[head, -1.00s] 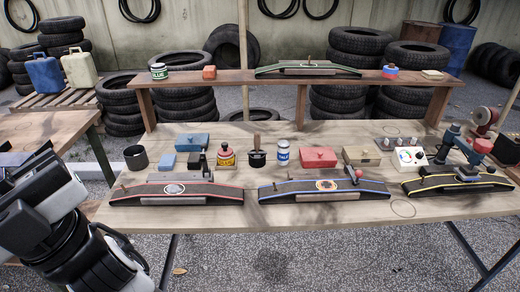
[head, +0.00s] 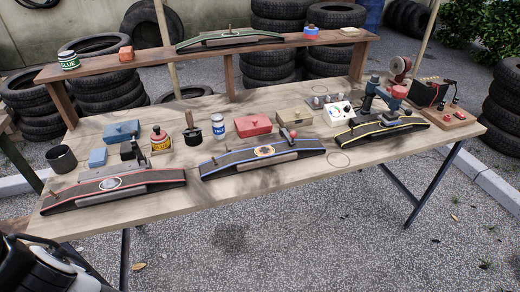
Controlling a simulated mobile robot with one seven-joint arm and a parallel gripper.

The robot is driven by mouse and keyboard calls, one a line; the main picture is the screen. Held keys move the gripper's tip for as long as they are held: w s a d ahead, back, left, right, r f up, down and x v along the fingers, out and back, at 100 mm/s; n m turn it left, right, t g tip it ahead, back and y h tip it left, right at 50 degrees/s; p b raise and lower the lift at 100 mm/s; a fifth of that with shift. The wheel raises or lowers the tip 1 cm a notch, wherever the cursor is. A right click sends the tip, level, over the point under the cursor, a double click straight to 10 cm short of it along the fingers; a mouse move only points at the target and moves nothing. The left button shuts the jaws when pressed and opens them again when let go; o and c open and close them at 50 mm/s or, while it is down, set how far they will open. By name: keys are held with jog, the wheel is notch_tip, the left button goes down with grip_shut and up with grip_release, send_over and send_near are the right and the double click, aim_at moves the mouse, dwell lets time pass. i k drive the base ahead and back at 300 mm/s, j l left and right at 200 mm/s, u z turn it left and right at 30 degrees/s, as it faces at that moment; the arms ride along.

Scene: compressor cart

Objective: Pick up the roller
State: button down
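I cannot tell for certain which item is the roller. A small tool with a red knob (head: 287,134) rests at the right end of the blue-edged curved stand (head: 265,153), and it may be the roller. A dark tool with an upright handle (head: 139,153) stands behind the red-edged curved stand (head: 115,187). Only part of my white and black arm shows at the lower left. My gripper's fingers are not visible.
The bench (head: 225,193) also holds a black cup (head: 61,159), a brush pot (head: 192,134), a red box (head: 253,125) and a switch box (head: 338,112). A raised shelf (head: 215,62) runs along the back. Gravel in front is open.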

aim_at(190, 118)
jog(key=i+j, duration=0.1)
jog(key=i, duration=0.55)
jog(key=i+j+z, duration=0.1)
jog(key=i, duration=0.6)
